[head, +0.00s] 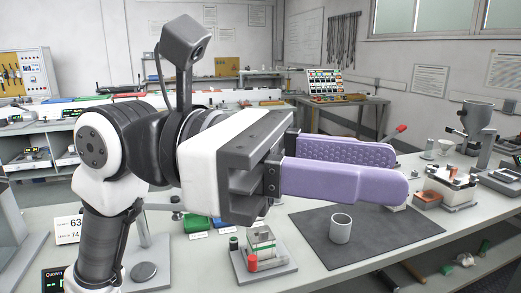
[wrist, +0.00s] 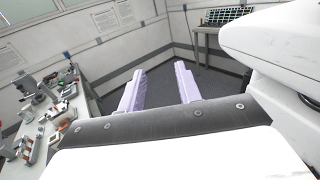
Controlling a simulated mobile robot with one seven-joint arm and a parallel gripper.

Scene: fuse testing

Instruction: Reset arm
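My arm reaches across the head view above the bench, with my gripper (head: 395,172) pointing right. Its two purple padded fingers are apart, with nothing visible between them. In the wrist view my gripper (wrist: 158,82) shows the two fingers spread, with floor and wall beyond them. The fingers hang in the air over the dark mat (head: 384,244) and touch nothing that I can see. A light grey cylinder (head: 341,229) stands upright on the mat, below the fingers.
A fixture with red and green terminals (head: 262,248) stands left of the mat. A device with a red lever (head: 447,184) and a grey machine (head: 476,122) stand at right. The mat's right part is clear.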

